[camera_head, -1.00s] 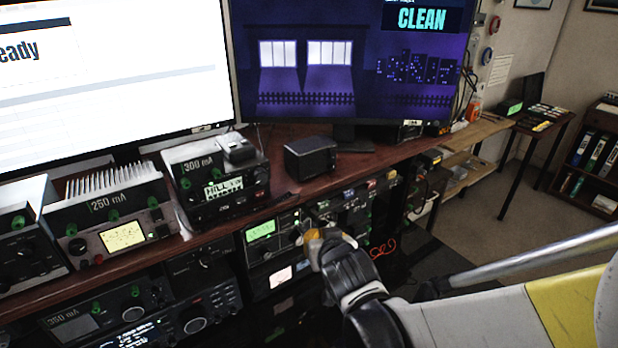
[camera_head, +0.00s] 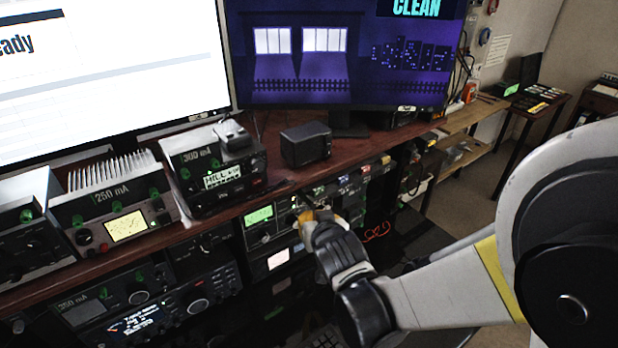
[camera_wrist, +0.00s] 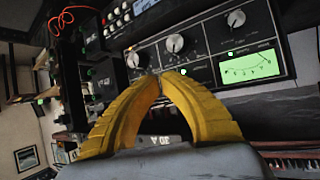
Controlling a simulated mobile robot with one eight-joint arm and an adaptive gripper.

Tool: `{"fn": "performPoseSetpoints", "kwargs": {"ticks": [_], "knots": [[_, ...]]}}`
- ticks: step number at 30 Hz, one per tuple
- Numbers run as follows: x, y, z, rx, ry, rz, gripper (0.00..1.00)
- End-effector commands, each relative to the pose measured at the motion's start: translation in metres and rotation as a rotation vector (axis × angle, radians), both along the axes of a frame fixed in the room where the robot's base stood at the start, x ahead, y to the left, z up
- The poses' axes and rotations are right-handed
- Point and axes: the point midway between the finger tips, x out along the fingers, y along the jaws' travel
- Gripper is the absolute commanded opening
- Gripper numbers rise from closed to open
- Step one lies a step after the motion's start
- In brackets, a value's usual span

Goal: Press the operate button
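My gripper (camera_wrist: 160,78) has yellow fingers whose tips meet in the wrist view, with nothing seen between them. In the head view my gripper (camera_head: 306,214) is in front of the rack under the desk, just right of a dark tuner panel with a lit green meter (camera_head: 259,215). The tips overlap the panel's lower edge in the picture; contact cannot be told. Small green-lit spots (camera_wrist: 183,72) show, but no operate label is readable.
The wooden desk edge (camera_head: 225,229) runs above the rack. Radios marked 250 mA (camera_head: 125,215) and 300 mA (camera_head: 215,170), and a small black box (camera_head: 306,144), stand on it. A red-orange cable (camera_head: 377,232) hangs right of my gripper. Open floor lies at right.

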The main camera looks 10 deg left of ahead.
Motion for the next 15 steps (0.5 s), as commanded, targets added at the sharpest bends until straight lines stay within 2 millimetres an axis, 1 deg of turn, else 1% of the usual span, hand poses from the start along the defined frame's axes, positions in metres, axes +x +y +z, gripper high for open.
{"fn": "performPoseSetpoints", "kwargs": {"ticks": [1,6,10,15], "knots": [[0.005,0.006,0.001,-0.002,-0.001,0.001,0.0],[0.018,0.022,-0.001,0.0,0.0,0.0,0.0],[0.025,0.029,0.0,-0.001,0.0,0.0,0.0],[0.028,0.034,0.0,-0.002,-0.001,0.001,0.0]]}}
